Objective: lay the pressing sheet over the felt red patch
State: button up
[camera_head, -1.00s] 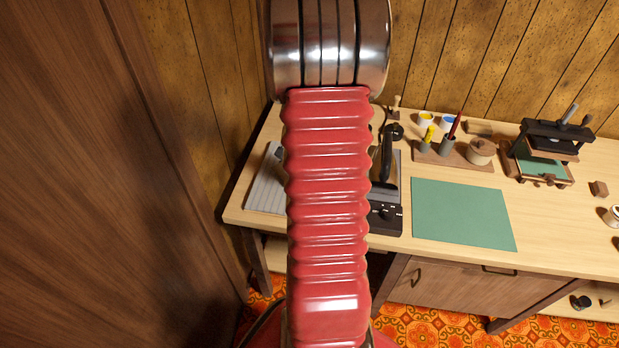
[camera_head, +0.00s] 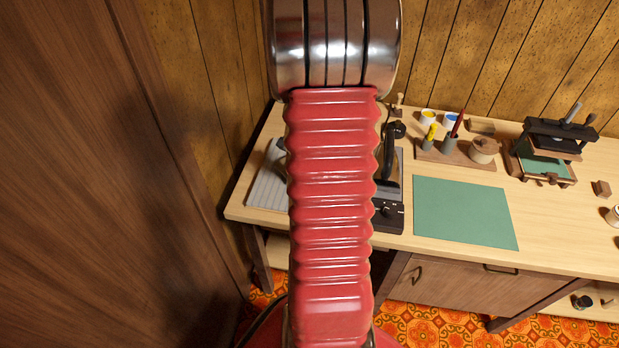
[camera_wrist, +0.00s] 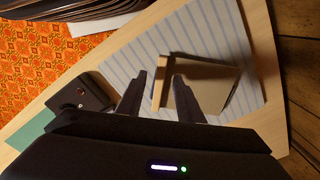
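A tan-brown sheet with a pale wooden strip along one edge, which looks like the pressing sheet (camera_wrist: 217,84), lies on the grey striped pad (camera_wrist: 205,32) in the wrist view. My gripper (camera_wrist: 160,75) is open, with its two dark fingers on either side of the wooden strip. I see a gap between the fingers, and cannot tell whether they touch the strip. In the head view the striped pad (camera_head: 266,191) shows left of my red arm, which hides the gripper and most of the sheet. No red patch is visible in either view.
A green mat (camera_head: 465,212) lies bare on the table. Behind it are a wooden tray (camera_head: 455,157) with pots and a black press (camera_head: 545,150). A wooden panel rises at left.

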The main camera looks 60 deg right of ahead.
notch_tip(320, 180, up, 12)
jog(key=shift+f, duration=0.15)
jog(key=shift+w, duration=0.1)
dwell(0.8)
jog(key=a+r+n+t, duration=0.2)
jog(key=a+r+n, duration=0.3)
jog(key=a+n, duration=0.5)
jog(key=a+r+n+t, duration=0.3)
jog(key=a+n, duration=0.8)
jog(key=a, duration=1.5)
notch_tip(320, 180, up, 2)
jog(key=shift+s+r+t, duration=0.1)
jog(key=shift+s+t, duration=0.2)
jog(key=shift+s, duration=0.15)
